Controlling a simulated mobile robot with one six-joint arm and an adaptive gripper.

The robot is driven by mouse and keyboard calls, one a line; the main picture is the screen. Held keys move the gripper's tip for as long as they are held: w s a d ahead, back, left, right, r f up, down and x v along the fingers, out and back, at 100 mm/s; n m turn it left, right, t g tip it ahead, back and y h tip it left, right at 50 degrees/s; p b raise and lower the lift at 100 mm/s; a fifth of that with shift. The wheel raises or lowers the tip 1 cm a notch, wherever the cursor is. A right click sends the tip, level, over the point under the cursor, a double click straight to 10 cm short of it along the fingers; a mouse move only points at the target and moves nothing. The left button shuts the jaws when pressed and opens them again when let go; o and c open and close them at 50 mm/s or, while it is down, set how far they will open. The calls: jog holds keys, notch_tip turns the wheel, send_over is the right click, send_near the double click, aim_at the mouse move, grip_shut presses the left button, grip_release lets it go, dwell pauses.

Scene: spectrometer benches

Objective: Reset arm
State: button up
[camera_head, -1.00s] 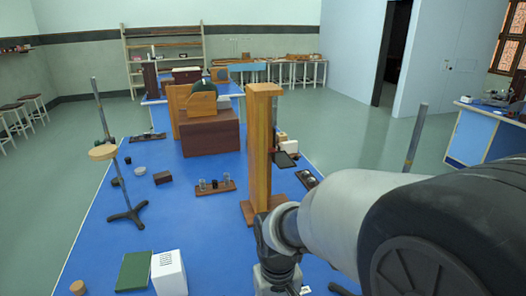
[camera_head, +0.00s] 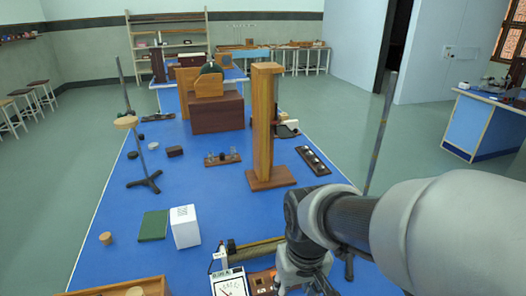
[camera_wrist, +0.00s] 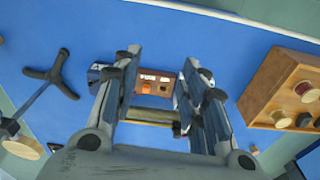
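My gripper (camera_wrist: 157,62) is open in the wrist view, its two fingers spread wide with nothing between them. Past the fingers, lower down on the blue bench, lies a small brown box with an orange patch (camera_wrist: 152,84). In the head view my gripper (camera_head: 305,280) is at the bottom, right of a white panel meter (camera_head: 230,284); its fingertips are cut off or hidden there. My arm comes in from the right edge.
The blue bench (camera_head: 110,240) holds a wooden post (camera_head: 263,130), a white box (camera_head: 185,227), a green book (camera_head: 153,225) and a ring stand (camera_head: 143,160). A wooden tray (camera_wrist: 285,90) is near the gripper.

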jog(key=s+d+r+m+t, duration=0.2)
jog(key=s+d+r, duration=0.5)
jog(key=s, duration=0.4)
jog(key=shift+s+d+r+t, duration=0.25)
jog(key=shift+d+r+t, duration=0.05)
jog(key=shift+r+t, duration=0.35)
